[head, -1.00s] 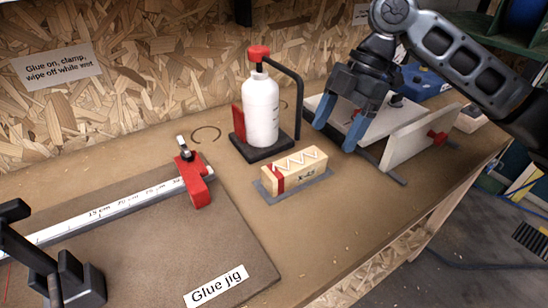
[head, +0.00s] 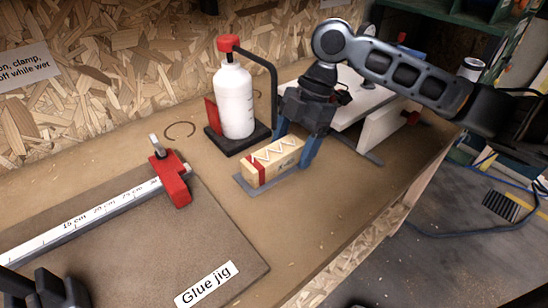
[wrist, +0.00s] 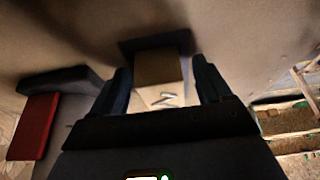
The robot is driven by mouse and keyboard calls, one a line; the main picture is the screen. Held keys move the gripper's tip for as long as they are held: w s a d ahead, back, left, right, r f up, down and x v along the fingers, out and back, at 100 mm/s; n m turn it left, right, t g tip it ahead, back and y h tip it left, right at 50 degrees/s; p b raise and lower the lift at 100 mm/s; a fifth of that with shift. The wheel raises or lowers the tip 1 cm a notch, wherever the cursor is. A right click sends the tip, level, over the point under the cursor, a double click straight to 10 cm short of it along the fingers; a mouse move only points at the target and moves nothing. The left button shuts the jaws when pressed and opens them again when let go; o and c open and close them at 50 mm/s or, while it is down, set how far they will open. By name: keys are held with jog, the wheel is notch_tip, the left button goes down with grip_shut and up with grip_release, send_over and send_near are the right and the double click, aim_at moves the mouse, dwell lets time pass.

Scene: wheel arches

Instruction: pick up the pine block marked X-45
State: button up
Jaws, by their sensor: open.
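In the wrist view the block (wrist: 158,72) shows between the two dark fingers (wrist: 160,85). I cannot tell whether the fingers touch it.
A white glue bottle (head: 235,100) stands on a dark base with a black bent rod, just behind the block. A red clamp (head: 170,180) and the glue jig board (head: 225,245) lie to the left. A white panel (head: 385,125) stands to the right. The bench front is clear.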

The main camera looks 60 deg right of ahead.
jog(key=c, duration=1.1)
jog(key=shift+r, duration=0.2)
